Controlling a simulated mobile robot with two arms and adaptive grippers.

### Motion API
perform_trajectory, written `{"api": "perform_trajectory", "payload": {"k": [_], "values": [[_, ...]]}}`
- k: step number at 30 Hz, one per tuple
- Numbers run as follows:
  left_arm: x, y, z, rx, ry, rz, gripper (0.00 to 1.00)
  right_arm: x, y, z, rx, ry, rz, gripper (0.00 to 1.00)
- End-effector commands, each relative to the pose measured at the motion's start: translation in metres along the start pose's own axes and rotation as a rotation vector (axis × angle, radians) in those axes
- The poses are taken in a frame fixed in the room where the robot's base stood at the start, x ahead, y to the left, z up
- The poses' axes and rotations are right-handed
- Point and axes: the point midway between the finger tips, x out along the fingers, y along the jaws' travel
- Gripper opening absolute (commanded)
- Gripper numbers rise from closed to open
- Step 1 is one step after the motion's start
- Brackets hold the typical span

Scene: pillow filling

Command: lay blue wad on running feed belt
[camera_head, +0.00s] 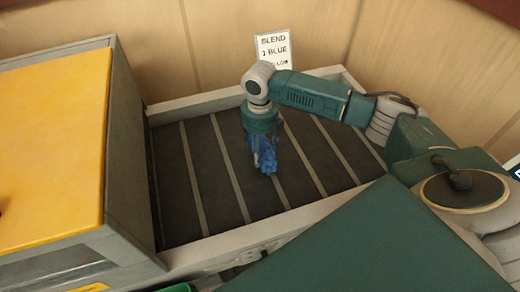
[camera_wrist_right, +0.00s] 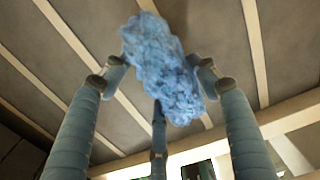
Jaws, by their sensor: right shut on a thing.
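The blue wad (camera_head: 263,155) is a fluffy clump in the fingers of my right gripper (camera_head: 262,140), over the middle of the belt. In the right wrist view the wad (camera_wrist_right: 165,65) sits between the fingertips of my right gripper (camera_wrist_right: 160,88), which is shut on it. The feed belt (camera_head: 215,180) is dark with pale cross slats and lies in a light frame. I cannot tell whether the wad touches the belt or whether the belt is running. My left gripper is not in view.
A grey machine with a yellow top (camera_head: 52,150) stands at the belt's left end. A sign (camera_head: 273,50) reading "BLEND 1 BLUE" stands behind the far rail; its last line is partly hidden by my arm. The belt around the wad is bare.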

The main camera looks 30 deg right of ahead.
Motion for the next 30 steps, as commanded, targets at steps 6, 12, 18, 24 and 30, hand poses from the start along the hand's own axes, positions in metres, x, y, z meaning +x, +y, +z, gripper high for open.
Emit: {"api": "perform_trajectory", "payload": {"k": [6,12,18,24,30], "values": [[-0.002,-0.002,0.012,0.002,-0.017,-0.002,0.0,0.011,0.0,0.0,0.0,-0.002,-0.001,0.33],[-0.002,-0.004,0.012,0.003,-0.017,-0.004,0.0,0.012,0.0,0.0,0.0,-0.001,-0.001,0.33],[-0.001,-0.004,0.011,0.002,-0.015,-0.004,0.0,0.018,0.0,0.0,0.001,0.0,-0.001,0.33],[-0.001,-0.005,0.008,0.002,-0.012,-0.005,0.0,0.023,0.0,0.0,0.001,-0.001,-0.001,0.33],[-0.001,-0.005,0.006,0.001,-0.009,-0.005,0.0,0.022,0.0,0.0,0.001,-0.001,-0.001,0.78]]}}
